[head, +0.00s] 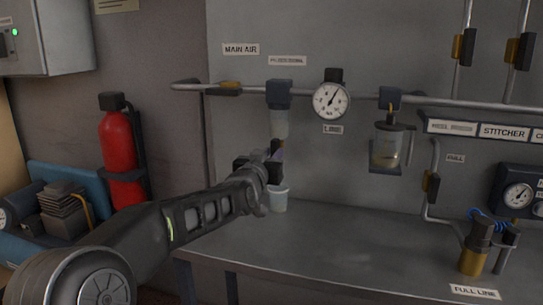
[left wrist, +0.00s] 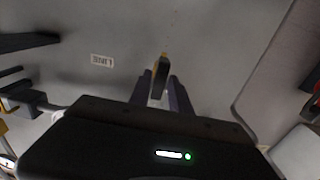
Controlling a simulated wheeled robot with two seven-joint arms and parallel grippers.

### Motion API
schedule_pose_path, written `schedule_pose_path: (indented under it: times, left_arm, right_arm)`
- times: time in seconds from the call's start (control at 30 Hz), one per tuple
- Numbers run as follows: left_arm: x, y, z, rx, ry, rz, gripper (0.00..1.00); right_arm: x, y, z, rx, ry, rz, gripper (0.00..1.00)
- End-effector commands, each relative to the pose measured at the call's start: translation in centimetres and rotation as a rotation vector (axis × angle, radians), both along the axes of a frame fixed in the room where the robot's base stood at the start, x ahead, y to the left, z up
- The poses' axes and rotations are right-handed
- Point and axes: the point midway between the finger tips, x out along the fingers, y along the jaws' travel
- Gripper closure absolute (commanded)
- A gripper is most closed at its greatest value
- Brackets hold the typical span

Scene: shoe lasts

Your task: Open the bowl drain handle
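The filter bowl (head: 280,123) hangs translucent under a dark head on the pipe, below the label beside MAIN AIR. My left gripper (head: 275,153) is just below this bowl in the head view and hides most of what is there. In the left wrist view a small dark handle with a yellowish end (left wrist: 160,78) stands between the two grey-purple fingers of my left gripper (left wrist: 161,92). The fingers lie close along both its sides, and the gripper looks shut on it. It appears to be the bowl drain handle. My right gripper is not in view.
A small translucent cup (head: 279,201) stands on the grey bench (head: 340,232) below my gripper. A gauge (head: 331,101) and a second bowl (head: 388,147) hang to the right. A red extinguisher (head: 119,155) is at left. The bench middle is clear.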

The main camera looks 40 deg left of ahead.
Motion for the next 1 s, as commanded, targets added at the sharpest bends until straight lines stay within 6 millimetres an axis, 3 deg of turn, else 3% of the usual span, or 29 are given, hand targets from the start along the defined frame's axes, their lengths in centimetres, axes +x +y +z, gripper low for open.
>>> schedule_pose_path:
  times: [0.17, 0.47, 1.0]
  left_arm:
    - [0.0, 0.0, 0.0, 0.002, 0.001, 0.0, 0.62]
    - [-0.2, -0.1, 0.0, 0.003, 0.0, 0.0, 0.62]
    - [-6.9, -2.4, 0.0, 0.003, -0.001, -0.001, 0.62]
  right_arm:
    - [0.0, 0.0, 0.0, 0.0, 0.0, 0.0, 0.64]
    - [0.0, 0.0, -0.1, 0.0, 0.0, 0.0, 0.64]
    - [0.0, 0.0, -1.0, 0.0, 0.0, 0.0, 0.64]
